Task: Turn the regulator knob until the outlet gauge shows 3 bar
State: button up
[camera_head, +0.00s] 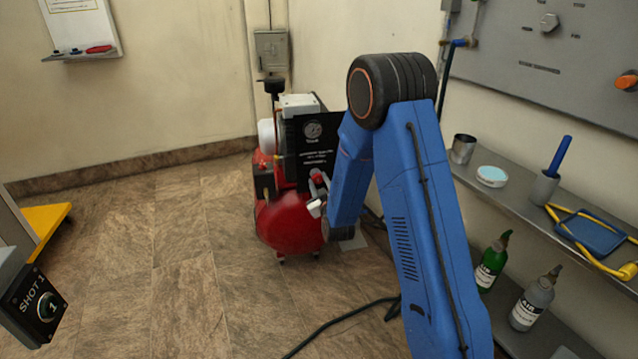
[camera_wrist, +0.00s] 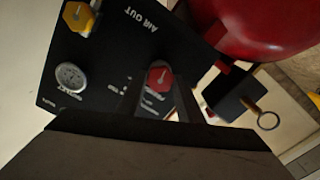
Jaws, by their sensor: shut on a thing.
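The black control panel (camera_wrist: 110,55) of a red compressor (camera_head: 288,222) appears turned over in the wrist view, with upside-down "AIR OUT" lettering. A red knob (camera_wrist: 158,78) with a pale pointer mark sits between the dark fingers of my gripper (camera_wrist: 165,98), which is shut on it. In the head view a gauge (camera_head: 313,130) shows on the panel, also unreadable. My arm hides the panel's right side there.
A shelf (camera_head: 510,205) on the right holds a metal cup (camera_head: 462,148) and a blue tray (camera_head: 592,233). Bottles (camera_head: 492,262) stand below it. A black hose (camera_head: 340,319) lies on the floor. Floor left of the compressor is clear.

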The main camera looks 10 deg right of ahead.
jog(key=shift+n, duration=0.6)
jog(key=o, duration=1.1)
jog(key=shift+c, duration=0.2)
jog(key=shift+s, duration=0.15)
